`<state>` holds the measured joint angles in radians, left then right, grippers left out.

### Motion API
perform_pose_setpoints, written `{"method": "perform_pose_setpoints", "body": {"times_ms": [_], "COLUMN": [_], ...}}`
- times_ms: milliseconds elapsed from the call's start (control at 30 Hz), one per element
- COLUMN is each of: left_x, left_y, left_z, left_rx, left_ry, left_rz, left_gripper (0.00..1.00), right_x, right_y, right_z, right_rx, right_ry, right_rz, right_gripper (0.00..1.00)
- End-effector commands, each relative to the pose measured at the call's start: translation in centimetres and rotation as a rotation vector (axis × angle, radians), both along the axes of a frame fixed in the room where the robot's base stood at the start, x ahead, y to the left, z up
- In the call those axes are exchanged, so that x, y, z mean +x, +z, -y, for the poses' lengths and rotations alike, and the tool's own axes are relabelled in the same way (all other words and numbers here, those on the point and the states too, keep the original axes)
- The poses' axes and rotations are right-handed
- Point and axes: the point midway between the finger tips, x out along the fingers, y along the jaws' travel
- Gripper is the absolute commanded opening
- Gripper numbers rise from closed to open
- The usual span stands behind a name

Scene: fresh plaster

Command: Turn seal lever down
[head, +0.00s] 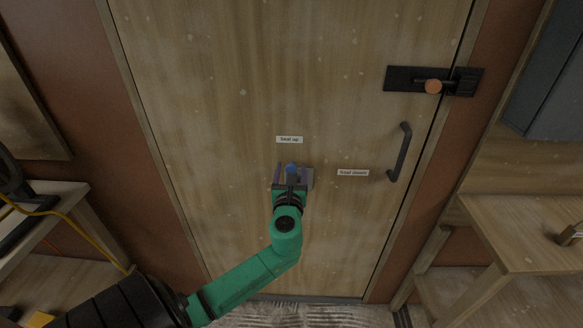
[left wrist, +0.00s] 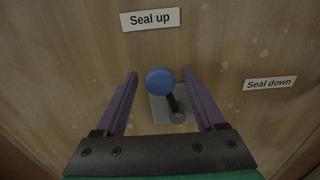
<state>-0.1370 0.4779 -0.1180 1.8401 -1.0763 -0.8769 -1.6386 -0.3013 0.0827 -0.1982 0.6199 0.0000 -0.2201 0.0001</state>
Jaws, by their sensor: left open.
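The seal lever has a round blue knob (left wrist: 160,81) on a short black shaft (left wrist: 172,104), set on a grey plate (left wrist: 160,112) on the wooden door. In the left wrist view the knob lies up and slightly left of the pivot, below the "Seal up" label (left wrist: 150,19). The "Seal down" label (left wrist: 270,84) is to the right. My left gripper (left wrist: 160,74) is open, with its two purple fingers on either side of the knob and gaps showing. In the head view my left gripper (head: 291,170) partly hides the plate. My right gripper is out of view.
The door (head: 230,90) has a black handle (head: 400,152) at the right and a black bolt with an orange knob (head: 433,87) above it. A wooden bench (head: 520,225) stands at the right, and a table with a yellow cable (head: 60,213) at the left.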

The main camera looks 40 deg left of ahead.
Motion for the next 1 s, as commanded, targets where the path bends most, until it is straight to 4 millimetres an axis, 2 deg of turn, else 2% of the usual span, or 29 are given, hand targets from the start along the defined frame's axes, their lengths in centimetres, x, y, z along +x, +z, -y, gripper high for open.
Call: {"method": "perform_pose_setpoints", "body": {"times_ms": [300, 367, 400, 500, 1000], "left_x": [0.55, 0.53, 0.52, 0.52, 0.49], "left_y": [-0.03, -0.03, -0.03, -0.05, -0.12], "left_z": [-0.39, -0.39, -0.39, -0.38, -0.38], "left_rx": [-0.001, -0.001, -0.001, -0.001, -0.002], "left_ry": [-0.001, -0.001, -0.001, -0.001, 0.000], "left_rz": [0.001, 0.001, 0.001, 0.000, -0.001], "left_gripper": [0.71, 0.49, 0.33, 0.00, 0.00], "right_x": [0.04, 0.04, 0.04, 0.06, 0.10], "right_y": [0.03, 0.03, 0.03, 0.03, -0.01], "right_z": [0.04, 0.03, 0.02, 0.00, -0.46], "right_rx": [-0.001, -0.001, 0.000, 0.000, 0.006], "right_ry": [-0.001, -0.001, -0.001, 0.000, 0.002], "right_rz": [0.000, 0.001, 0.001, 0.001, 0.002], "right_gripper": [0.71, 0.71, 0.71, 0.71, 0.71]}}
